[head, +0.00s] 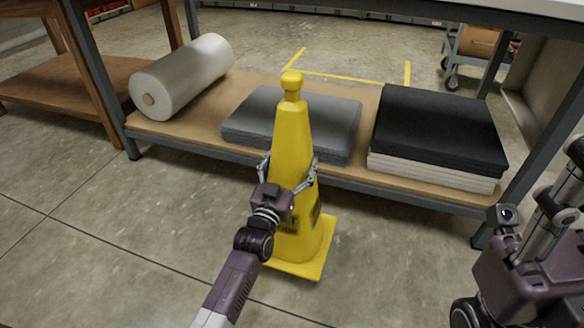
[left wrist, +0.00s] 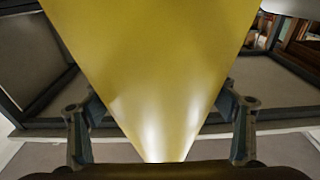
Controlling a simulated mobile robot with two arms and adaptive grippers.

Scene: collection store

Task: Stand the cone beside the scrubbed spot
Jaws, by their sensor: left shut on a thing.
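The yellow cone (head: 291,142) is upright in the middle of the head view, with dark lettering low on its side and a square base (head: 318,262). My left gripper (head: 288,172) is shut around its body, a finger on each side. The cone's yellow body (left wrist: 155,60) fills the left wrist view between the fingers. I cannot tell whether its base touches the floor. My right arm is at the right edge of the head view; its gripper (head: 566,172) is partly cut off and its opening is unclear. No scrubbed spot can be made out on the floor.
A low shelf (head: 190,133) behind the cone carries a white roll (head: 185,75), grey folded sheets (head: 240,118) and a black-and-white stack (head: 440,125). Yellow floor lines (head: 340,78) and a wheeled cart (head: 465,60) are beyond. Concrete floor at front left (head: 110,245) is clear.

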